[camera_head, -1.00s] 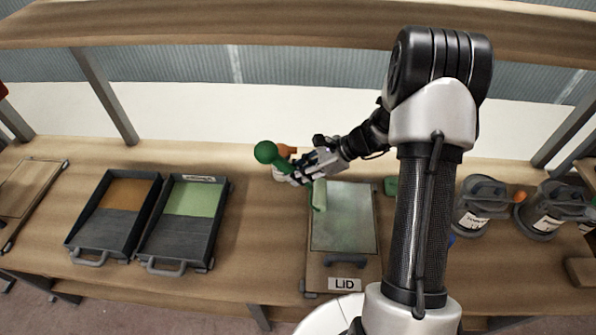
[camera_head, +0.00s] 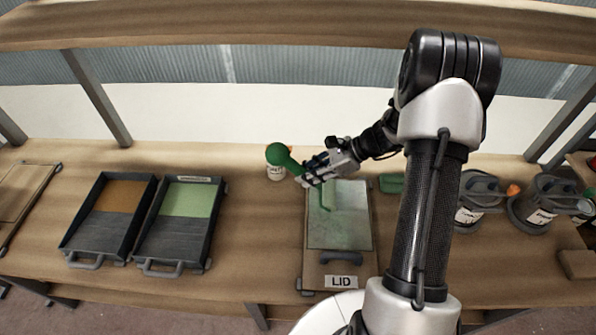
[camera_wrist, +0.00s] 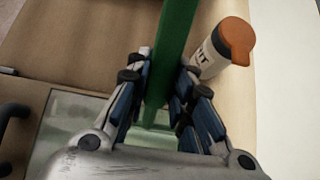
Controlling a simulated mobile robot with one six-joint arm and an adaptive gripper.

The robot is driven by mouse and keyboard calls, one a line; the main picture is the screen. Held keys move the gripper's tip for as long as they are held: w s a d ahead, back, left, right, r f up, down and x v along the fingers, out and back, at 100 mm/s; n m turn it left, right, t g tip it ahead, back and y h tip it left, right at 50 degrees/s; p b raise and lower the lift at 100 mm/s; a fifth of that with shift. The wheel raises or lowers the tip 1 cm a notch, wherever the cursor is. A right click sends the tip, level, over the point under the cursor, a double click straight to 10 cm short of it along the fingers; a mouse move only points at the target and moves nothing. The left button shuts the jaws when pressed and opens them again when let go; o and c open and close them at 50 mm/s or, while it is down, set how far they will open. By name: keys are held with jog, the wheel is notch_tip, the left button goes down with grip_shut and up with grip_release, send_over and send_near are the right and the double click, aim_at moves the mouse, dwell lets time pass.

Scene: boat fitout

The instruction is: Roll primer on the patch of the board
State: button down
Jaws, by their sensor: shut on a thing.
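The board (camera_head: 312,268), labelled "LID", lies flat on the bench with a grey-green rectangular patch (camera_head: 342,232) and a dark handle at its near end. My gripper (camera_head: 312,178) is shut on the green handle of the roller (camera_head: 284,158), above the board's far left corner. The roller's green frame runs down to a pale green sleeve over the upper part of the patch; I cannot tell if it touches. Paler green smears show on the patch. In the wrist view my gripper (camera_wrist: 166,68) has the green handle (camera_wrist: 172,45) between its fingers.
A white bottle with an orange cap (camera_wrist: 236,40) stands close beside the roller handle. Two dark trays lie left, one with light green paint (camera_head: 190,199), one with orange-brown (camera_head: 124,194). Grey cans (camera_head: 542,204) stand right. An overhead shelf (camera_head: 250,25) spans the back.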

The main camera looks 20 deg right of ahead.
jog(key=shift+s+d, duration=0.1)
jog(key=shift+d, duration=0.15)
jog(key=shift+s+d+f+p, duration=0.1)
jog(key=shift+s+d, duration=0.2)
jog(key=shift+d, duration=0.45)
jog(key=shift+s+d+r+p, duration=0.1)
jog(key=shift+s+d, duration=0.25)
jog(key=shift+d, duration=0.35)
jog(key=shift+s+d+f+p, duration=0.1)
jog(key=shift+s+d, duration=0.2)
jog(key=shift+d, duration=0.45)
jog(key=d, duration=0.1)
jog(key=s+d, duration=0.1)
jog(key=d, duration=0.2)
jog(key=shift+s+d+p, duration=0.25)
jog(key=shift+s+p, duration=0.15)
jog(key=shift+a, duration=0.1)
jog(key=shift+w+a, duration=0.3)
jog(key=shift+a, duration=0.4)
jog(key=shift+w+a, duration=0.3)
jog(key=shift+a, duration=0.45)
jog(key=shift+w+a, duration=0.3)
jog(key=shift+a, duration=0.4)
